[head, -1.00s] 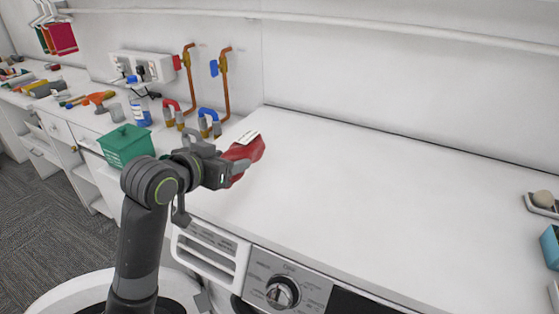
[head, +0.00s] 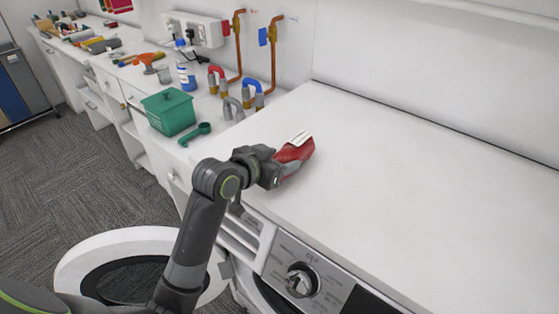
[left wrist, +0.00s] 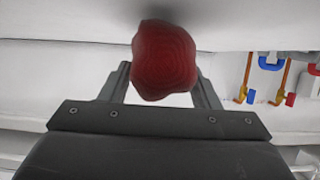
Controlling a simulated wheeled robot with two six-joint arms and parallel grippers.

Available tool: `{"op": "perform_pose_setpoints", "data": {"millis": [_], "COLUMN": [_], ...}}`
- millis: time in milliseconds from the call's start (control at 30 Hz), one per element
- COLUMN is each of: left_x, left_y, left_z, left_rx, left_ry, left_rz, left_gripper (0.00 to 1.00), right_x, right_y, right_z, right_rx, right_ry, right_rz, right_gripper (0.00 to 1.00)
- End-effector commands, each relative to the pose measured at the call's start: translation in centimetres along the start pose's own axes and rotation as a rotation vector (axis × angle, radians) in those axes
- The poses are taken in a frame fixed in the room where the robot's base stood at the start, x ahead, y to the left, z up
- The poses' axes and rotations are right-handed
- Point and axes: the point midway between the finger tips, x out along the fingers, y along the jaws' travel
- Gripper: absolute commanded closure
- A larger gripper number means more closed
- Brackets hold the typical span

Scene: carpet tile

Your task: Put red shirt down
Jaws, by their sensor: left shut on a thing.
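The red shirt (head: 297,154) is a small bunched red bundle with a white patch on top, at the left end of the white worktop above the washing machine. My left gripper (head: 277,168) is shut on the red shirt. In the left wrist view the red shirt (left wrist: 165,60) bulges out between the two fingers of my left gripper (left wrist: 163,88). I cannot tell whether the shirt touches the worktop. My right gripper is not in view.
The white worktop (head: 420,190) is clear to the right. A green box (head: 169,112) and a green scoop (head: 195,134) stand left of the arm, with pipes (head: 273,60) behind. The washing machine's round door (head: 95,250) hangs open below.

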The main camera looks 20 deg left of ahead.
Motion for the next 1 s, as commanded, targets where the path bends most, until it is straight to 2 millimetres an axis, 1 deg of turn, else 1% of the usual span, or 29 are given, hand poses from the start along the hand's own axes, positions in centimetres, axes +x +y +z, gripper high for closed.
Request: {"op": "perform_pose_setpoints", "data": {"millis": [100,333,433,467,600,867,1000], "left_x": [0.25,0.26,0.37,0.35,0.35,0.33,-0.2], "left_y": [-0.01,-0.01,-0.01,-0.02,-0.02,-0.02,-0.06], "left_z": [0.6,0.6,0.92,0.88,0.85,0.79,0.59], "left_rx": [0.001,0.002,0.001,0.001,0.001,0.001,0.002], "left_ry": [0.002,0.003,0.001,0.0,0.001,0.001,0.002], "left_rz": [-0.001,-0.001,-0.001,-0.001,-0.001,-0.001,-0.002], "left_gripper": [0.71,0.71,0.71,0.4,0.22,0.22,0.22], "right_x": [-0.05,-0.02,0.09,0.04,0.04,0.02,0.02], "right_y": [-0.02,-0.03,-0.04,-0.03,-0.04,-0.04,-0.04], "right_z": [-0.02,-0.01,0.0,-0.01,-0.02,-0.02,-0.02], "right_rx": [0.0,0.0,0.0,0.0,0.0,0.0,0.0], "right_ry": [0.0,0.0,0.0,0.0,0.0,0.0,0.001], "right_rz": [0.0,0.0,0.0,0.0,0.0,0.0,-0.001], "right_gripper": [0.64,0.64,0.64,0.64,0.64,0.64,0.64]}}
